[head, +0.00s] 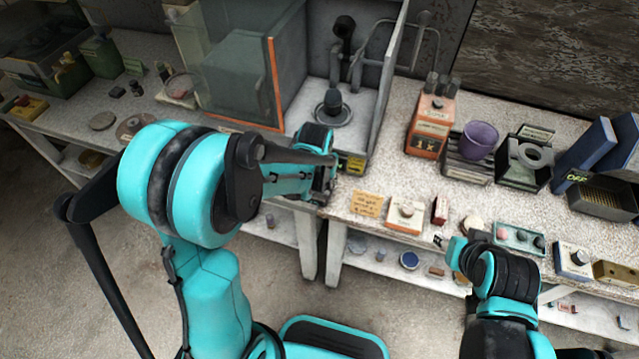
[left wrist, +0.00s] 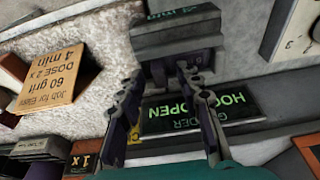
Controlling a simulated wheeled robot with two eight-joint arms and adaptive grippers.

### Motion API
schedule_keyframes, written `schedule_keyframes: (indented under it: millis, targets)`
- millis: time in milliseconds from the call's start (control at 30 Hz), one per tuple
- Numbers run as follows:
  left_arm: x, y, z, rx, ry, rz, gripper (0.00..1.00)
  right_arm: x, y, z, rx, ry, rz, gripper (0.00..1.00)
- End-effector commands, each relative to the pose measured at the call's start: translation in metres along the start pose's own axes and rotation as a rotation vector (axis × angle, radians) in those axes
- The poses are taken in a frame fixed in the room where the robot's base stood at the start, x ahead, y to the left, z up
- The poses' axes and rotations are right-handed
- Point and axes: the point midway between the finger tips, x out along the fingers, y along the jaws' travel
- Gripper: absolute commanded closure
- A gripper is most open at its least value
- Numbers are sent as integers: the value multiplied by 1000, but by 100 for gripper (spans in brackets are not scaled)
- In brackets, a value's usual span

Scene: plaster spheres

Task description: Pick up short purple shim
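I cannot make out a short purple shim in either view. My left gripper (head: 325,190) is at the front edge of the bench (head: 345,190), beside the hood's front corner. In the left wrist view its two dark fingers (left wrist: 160,72) are spread apart. A dark grey block with green lettering (left wrist: 178,32) lies just beyond the fingertips; I cannot tell whether they touch it. A black sign with green "HOOD OPEN" lettering (left wrist: 190,112) shows behind the fingers.
A cardboard note (head: 367,203), a white block with a knob (head: 405,216) and a red block (head: 440,209) line the bench front. A purple cup (head: 480,139) stands by an orange box (head: 430,127). The glass-sided hood (head: 240,85) is behind my left arm.

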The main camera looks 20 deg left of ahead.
Motion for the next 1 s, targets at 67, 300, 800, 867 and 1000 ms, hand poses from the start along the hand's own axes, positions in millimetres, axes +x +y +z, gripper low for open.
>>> schedule_keyframes:
  millis: [67, 300, 800, 867, 1000]
  targets:
    - [0, 0, 0, 0, 0, 0, 91, 0, 0, 0, 0, 0, 0, 60]
    - [0, 0, 0, 0, 0, 0, 100, 0, 0, 0, 0, 0, 0, 60]
    - [-38, 0, -11, 0, 0, 0, 100, -15, 0, -11, 0, 0, 0, 60]
    - [-48, 8, -11, 4, 0, 2, 100, -18, 0, -13, 0, 0, 0, 60]
    - [-68, 41, -9, 7, 0, 1, 100, -25, 0, -18, 0, 0, 0, 60]
